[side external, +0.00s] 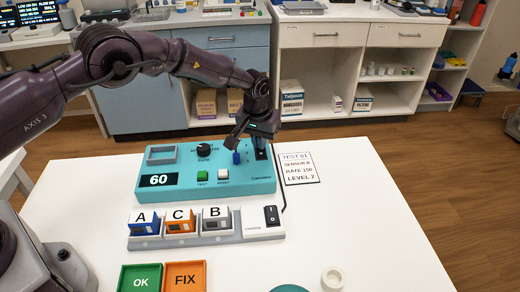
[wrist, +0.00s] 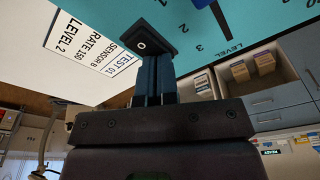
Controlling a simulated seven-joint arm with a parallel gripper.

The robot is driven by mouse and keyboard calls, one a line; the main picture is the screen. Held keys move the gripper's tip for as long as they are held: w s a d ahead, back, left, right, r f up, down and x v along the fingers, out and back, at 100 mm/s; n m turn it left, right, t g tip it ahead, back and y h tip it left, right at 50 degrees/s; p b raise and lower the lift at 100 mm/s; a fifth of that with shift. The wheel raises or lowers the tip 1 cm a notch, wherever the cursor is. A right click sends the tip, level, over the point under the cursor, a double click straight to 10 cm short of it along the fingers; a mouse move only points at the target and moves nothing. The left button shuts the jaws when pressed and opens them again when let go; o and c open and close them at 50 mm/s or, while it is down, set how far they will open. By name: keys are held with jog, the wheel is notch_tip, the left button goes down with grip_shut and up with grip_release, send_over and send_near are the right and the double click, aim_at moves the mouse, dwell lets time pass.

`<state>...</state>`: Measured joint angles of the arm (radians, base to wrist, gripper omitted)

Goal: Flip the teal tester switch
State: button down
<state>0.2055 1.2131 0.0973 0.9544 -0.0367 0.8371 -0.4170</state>
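The teal tester (side external: 205,183) sits on the white table, with a display reading 60, a black rate knob, green and white buttons and a blue level lever (side external: 237,158). Its black rocker switch (wrist: 140,46) shows an O mark in the wrist view. My gripper (side external: 261,146) points down at the tester's back right corner, over the switch. In the wrist view my gripper's two fingers (wrist: 154,68) are side by side with no clear gap and nothing held. Their tips are at the switch plate; I cannot tell whether they touch it. My gripper hides most of the switch in the side view.
A rack (side external: 190,238) holds modules A, C and B in front of the tester, with another black rocker switch (side external: 272,215) at its right end. A test card (side external: 299,168) lies right of the tester. Green OK (side external: 140,279) and orange FIX (side external: 185,276) trays and a tape roll (side external: 333,279) are nearer.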

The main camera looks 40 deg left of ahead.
jog(key=shift+r, duration=3.4)
jog(key=s, duration=0.1)
jog(key=s+f, duration=0.1)
jog(key=s+m+g, duration=0.1)
jog(key=shift+s+a+f, duration=0.15)
jog(key=shift+a+f, duration=0.2)
jog(key=shift+f, duration=0.05)
jog(key=s+a+r+t, duration=0.1)
jog(key=s+a+r, duration=0.1)
jog(key=s+r, duration=0.6)
jog(key=s+a+r+m+t, duration=0.1)
jog(key=s+a+r+t, duration=0.1)
jog(key=s+r, duration=0.6)
jog(key=s+a+r+m+t, duration=0.1)
jog(key=s+a+r, duration=0.2)
jog(key=s+r, duration=0.5)
jog(key=s, duration=1)
jog(key=shift+s+a+r+t, duration=0.15)
jog(key=shift+a+r+t, duration=0.1)
jog(key=shift+t, duration=0.15)
